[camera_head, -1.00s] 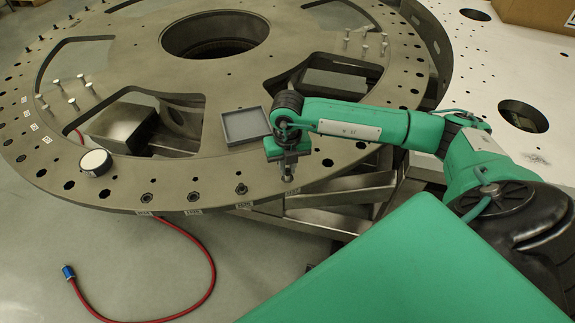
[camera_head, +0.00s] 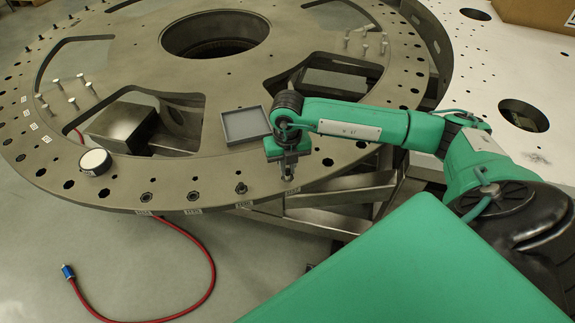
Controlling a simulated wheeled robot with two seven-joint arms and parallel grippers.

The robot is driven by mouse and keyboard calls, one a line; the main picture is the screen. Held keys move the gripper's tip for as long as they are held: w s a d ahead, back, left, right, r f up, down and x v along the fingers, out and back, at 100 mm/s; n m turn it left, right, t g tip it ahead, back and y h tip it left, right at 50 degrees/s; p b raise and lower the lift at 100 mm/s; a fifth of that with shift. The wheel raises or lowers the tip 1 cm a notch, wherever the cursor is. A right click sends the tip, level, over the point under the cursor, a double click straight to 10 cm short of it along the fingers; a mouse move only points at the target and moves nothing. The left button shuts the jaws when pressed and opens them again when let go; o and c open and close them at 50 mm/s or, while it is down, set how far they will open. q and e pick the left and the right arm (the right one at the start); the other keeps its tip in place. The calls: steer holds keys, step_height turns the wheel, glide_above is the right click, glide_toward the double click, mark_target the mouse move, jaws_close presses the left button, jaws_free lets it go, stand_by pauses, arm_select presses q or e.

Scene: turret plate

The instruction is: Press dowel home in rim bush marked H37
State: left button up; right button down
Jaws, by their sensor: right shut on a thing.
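The turret plate (camera_head: 165,185) is a large grey ring with holes along its rim. Several bushes, such as this one (camera_head: 193,196), sit along the near rim with small white labels below them. The labels are too small to read, so I cannot tell which is H37. My right gripper (camera_head: 288,176) points down at the near rim, at the rightmost label (camera_head: 291,190). It is shut on the dowel, which is mostly hidden between its fingers. I cannot tell how deep the dowel sits in the bush. My left gripper is not in view.
A shallow grey tray (camera_head: 245,126) lies on the plate left of my gripper. A round white-topped puck (camera_head: 95,161) sits on the left rim. Several pins stand on the plate further back. A red hose (camera_head: 205,255) lies on the floor. Large cut-outs open the plate.

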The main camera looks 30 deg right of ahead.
steer(key=shift+f+b, duration=0.5)
steer(key=shift+f, duration=0.2)
stand_by(0.7)
steer(key=c, duration=1.5)
jaws_free()
steer(key=shift+r, duration=0.2)
steer(key=shift+r+p, duration=1.95)
steer(key=shift+r, duration=1.45)
